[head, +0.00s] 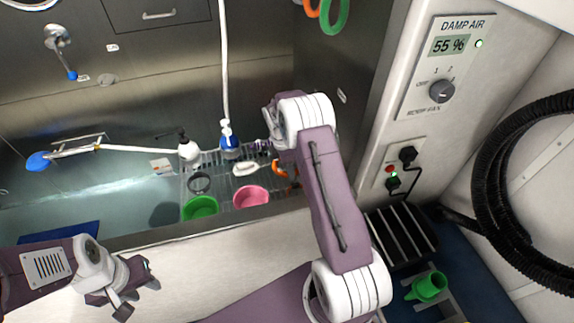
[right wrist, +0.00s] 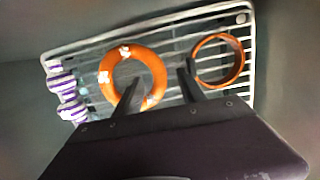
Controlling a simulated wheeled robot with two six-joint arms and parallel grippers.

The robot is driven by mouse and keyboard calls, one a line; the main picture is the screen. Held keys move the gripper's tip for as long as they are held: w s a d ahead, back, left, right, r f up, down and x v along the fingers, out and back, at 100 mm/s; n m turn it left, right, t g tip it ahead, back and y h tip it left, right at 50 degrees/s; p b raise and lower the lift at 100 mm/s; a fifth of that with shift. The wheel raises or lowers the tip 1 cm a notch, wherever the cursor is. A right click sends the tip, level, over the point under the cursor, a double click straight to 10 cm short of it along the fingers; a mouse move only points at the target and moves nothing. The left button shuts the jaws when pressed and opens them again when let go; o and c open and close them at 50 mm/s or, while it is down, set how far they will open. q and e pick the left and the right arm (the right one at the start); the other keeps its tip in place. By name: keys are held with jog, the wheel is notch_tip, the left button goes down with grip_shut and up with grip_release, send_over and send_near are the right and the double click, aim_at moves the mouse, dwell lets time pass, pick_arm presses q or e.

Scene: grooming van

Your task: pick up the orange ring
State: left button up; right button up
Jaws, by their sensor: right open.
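An orange ring (right wrist: 159,72) with pale patches lies on the wire rack in the right wrist view. In the head view, orange (head: 279,168) shows partly behind my right arm; I cannot tell which ring it is. My right gripper (right wrist: 158,88) is open above the rack. One finger overlaps the ring's opening and near rim in the picture; the other is just right of the ring. Contact cannot be told. In the head view my right gripper is hidden behind its own wrist. My left gripper (head: 136,290) is open and empty over the pale tub front.
A thinner brown-orange ring (right wrist: 241,62) lies to the right on the rack (right wrist: 92,42); a purple-white striped object (right wrist: 66,88) is at left. A pink bowl (head: 251,197), green bowl (head: 201,208), and bottles (head: 189,151) stand nearby. Tub walls enclose the rack.

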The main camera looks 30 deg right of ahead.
jog(key=shift+d+f, duration=0.2)
jog(key=shift+f, duration=0.35)
jog(key=shift+d+f, duration=0.15)
jog(key=shift+f, duration=0.4)
jog(key=shift+a+r, duration=0.1)
jog(key=c, duration=0.4)
grip_shut()
